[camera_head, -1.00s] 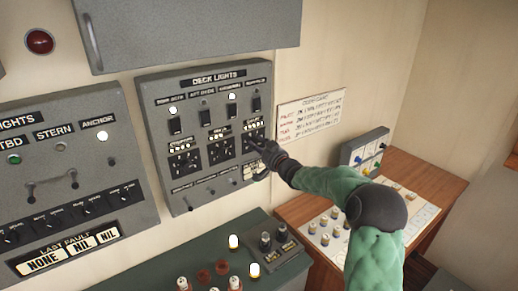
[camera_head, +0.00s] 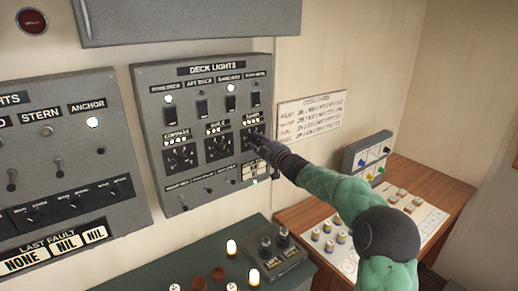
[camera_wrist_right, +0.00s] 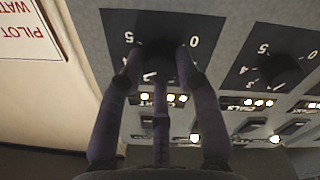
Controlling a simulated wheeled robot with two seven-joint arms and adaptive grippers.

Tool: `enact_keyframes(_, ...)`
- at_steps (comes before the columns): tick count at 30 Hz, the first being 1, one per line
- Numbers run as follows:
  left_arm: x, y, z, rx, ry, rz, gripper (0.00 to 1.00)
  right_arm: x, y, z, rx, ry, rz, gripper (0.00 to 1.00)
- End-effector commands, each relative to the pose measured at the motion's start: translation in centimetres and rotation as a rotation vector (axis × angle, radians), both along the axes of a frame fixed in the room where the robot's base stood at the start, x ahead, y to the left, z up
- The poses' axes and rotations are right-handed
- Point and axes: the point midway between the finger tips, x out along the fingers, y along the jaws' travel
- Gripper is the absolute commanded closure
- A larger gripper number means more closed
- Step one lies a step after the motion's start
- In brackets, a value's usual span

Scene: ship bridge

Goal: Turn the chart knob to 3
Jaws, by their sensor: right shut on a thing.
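The grey DECK LIGHTS panel (camera_head: 205,78) is on the wall, with three dark dials in a row. My right gripper (camera_head: 254,141) is at the rightmost dial, whose label is too small to read surely. In the right wrist view, my right gripper (camera_wrist_right: 160,62) is shut around the knob at the middle of that black dial plate (camera_wrist_right: 160,22). The numbers 5 and 0 show upside down beside the fingers; other marks are partly covered. The fingers hide the knob and its pointer, so its setting cannot be read. My left gripper is out of view.
The neighbouring dial (camera_head: 219,147) is close on the left. Toggle switches (camera_head: 208,188) line the panel's bottom. A green console (camera_head: 150,262) with knobs and lamps is below. A wooden desk (camera_head: 430,178) with a small grey box (camera_head: 368,155) stands right, below a wall card (camera_head: 312,115).

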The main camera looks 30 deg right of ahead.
Motion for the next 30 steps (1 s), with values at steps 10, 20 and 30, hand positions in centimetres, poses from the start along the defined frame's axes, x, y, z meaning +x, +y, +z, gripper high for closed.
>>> enact_keyframes(10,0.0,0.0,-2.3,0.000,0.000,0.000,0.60,-0.1,0.0,0.2,-0.325,-0.035,0.000,0.99)
enact_keyframes(20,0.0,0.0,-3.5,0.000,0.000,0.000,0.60,0.0,0.1,0.2,-0.569,-0.053,0.001,0.99)
enact_keyframes(30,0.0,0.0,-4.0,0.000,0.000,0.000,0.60,0.0,0.1,0.2,-0.691,-0.060,0.001,0.99)
